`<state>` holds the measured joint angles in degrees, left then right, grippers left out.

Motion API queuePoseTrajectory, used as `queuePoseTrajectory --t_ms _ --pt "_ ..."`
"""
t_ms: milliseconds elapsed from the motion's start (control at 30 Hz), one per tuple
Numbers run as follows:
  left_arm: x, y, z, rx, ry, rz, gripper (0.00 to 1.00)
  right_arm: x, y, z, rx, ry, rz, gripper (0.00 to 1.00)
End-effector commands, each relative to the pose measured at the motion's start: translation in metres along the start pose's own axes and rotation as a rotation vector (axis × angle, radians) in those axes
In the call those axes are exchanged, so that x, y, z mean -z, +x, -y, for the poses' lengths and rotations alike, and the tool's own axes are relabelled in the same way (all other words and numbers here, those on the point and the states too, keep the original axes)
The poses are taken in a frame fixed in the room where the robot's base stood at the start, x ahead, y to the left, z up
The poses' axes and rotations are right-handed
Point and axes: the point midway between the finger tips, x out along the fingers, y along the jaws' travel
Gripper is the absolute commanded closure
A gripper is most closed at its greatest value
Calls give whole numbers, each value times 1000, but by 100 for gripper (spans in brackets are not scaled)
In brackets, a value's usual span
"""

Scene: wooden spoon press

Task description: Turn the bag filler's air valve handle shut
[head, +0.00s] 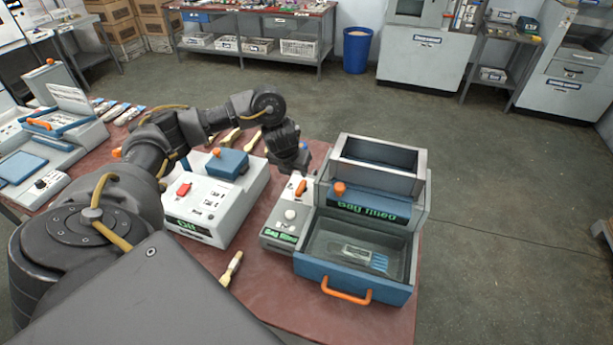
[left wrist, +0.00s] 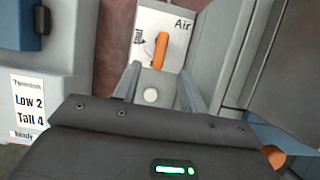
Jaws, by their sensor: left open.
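The bag filler (head: 425,200) stands on the red bench, with a grey hopper, blue parts and an open front drawer. Its orange air valve handle (head: 300,187) is on the white panel at its left side. In the left wrist view the handle (left wrist: 160,50) points roughly up the picture on a white plate marked "Air". My left gripper (head: 297,165) is above and behind that panel, pointing down. In the wrist view its two open fingers (left wrist: 158,80) stand either side of a line through the handle, apart from it and empty. My right gripper is out of view.
A round white button (left wrist: 151,95) sits near the handle. A white machine with a red switch (head: 205,205) stands to the left. A wooden-handled brush (head: 231,268) lies in front. The drawer's orange handle (head: 346,291) sticks out at the bench's front.

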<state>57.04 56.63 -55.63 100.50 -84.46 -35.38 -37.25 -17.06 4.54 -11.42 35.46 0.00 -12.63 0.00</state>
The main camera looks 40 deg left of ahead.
Motion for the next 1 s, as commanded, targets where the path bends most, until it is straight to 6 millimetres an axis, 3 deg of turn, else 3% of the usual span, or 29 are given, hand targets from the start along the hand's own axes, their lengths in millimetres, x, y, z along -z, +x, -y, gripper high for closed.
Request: queuePoseTrajectory --t_ms 167,300,367,500,667,900,1000 --pt "-3 39 6 -1 -2 -16 58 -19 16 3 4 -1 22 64" --pt "-6 65 7 -3 -1 -20 58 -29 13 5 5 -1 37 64" --pt "-7 75 7 -4 1 -20 58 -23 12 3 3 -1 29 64" --pt "-7 96 6 -5 0 -19 58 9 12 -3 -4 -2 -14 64" --pt "-7 111 8 -3 4 -17 58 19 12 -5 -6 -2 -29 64" --pt "-8 116 8 -2 5 -15 58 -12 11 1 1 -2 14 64" --pt "-7 116 7 -3 4 -15 58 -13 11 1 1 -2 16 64"
